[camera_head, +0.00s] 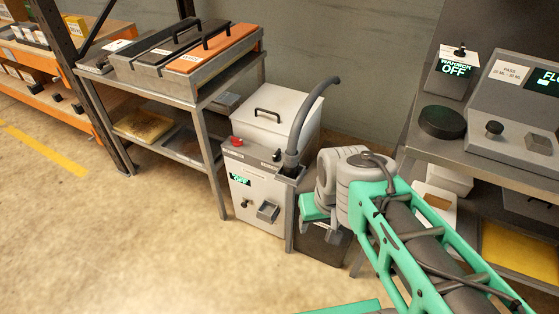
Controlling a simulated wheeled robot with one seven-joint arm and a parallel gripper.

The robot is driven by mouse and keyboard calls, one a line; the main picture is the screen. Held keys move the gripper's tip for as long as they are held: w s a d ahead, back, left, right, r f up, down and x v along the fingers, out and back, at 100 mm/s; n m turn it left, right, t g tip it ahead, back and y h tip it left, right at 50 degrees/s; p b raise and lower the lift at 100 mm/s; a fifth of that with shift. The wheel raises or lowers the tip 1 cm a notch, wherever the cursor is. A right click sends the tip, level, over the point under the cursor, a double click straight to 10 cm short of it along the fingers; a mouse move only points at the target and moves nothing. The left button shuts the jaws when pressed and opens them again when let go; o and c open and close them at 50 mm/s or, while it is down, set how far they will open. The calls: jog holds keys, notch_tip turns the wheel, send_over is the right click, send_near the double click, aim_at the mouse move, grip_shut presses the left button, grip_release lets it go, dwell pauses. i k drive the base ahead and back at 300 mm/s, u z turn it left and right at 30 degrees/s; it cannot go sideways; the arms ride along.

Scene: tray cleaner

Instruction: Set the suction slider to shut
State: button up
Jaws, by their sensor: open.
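The tray cleaner (250,186) is a pale box on the floor in the middle, with a lid and black handle on top. Its front has a red button (236,142), a lit display (240,180) reading OFF, a small dark knob (244,203) and a grey protruding block (268,211). A dark suction hose (300,125) rises from its right side and bends over at the top. I cannot tell for sure which part is the suction slider.
A metal table (205,95) with lidded trays stands at the left, behind it an orange shelf rack (50,100). At the right, a bench (420,140) holds a warmer display (453,68) reading OFF and a grey device (515,120). The floor in front is clear.

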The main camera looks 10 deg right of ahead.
aim_at(246, 200)
jog(key=u, duration=0.35)
jog(key=k, duration=0.45)
jog(key=u, duration=2.1)
jog(key=i, duration=0.95)
jog(key=z, duration=0.6)
jog(key=i, duration=0.7)
jog(key=z, duration=0.8)
